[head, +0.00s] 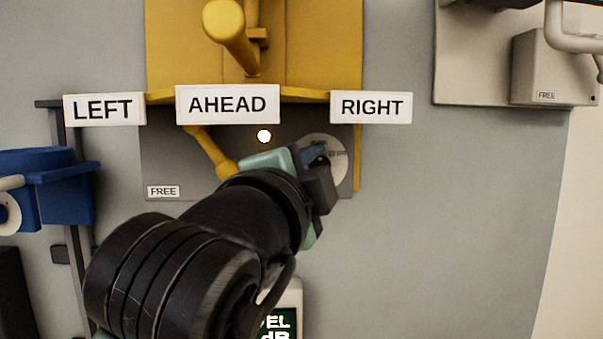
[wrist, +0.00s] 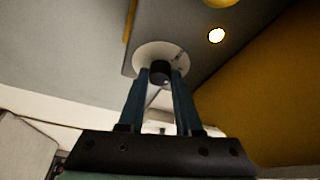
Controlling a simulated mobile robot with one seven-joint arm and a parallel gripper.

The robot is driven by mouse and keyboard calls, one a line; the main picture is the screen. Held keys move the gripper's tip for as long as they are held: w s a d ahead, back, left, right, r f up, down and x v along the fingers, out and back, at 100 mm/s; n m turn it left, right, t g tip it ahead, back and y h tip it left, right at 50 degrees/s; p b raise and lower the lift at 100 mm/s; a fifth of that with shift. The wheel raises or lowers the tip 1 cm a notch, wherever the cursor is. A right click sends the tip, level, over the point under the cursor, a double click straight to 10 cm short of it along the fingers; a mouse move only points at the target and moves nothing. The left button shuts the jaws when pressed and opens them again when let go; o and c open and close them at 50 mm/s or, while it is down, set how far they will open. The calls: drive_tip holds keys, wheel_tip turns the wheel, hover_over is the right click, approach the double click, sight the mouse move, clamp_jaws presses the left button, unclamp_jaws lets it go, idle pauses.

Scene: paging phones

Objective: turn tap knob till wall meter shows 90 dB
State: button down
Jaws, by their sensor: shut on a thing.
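The dark tap knob (wrist: 160,70) stands out from a round pale dial plate (wrist: 143,52) in the wrist view. My gripper (wrist: 159,80) is shut on the knob, one blue finger on each side of it. In the head view my gripper (head: 318,155) reaches across the dial plate (head: 342,172) and hides the knob. The wall meter (head: 279,325) is at the bottom edge, partly behind my arm and cut off. Only "EL" and "dB" show on its dark green screen; no number can be read.
A yellow phone hood (head: 300,45) sits above the grey panel (head: 165,160), with signs LEFT (head: 104,109), AHEAD (head: 228,104) and RIGHT (head: 370,107) along its lower edge. A lit round lamp (head: 264,136) is on the panel.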

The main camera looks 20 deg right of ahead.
idle(0.4)
drive_tip(key=c, duration=0.6)
unclamp_jaws()
drive_tip(key=b+v, duration=0.4)
drive_tip(key=v, duration=0.9)
drive_tip(key=shift+r, duration=0.15)
drive_tip(key=shift+d, duration=0.1)
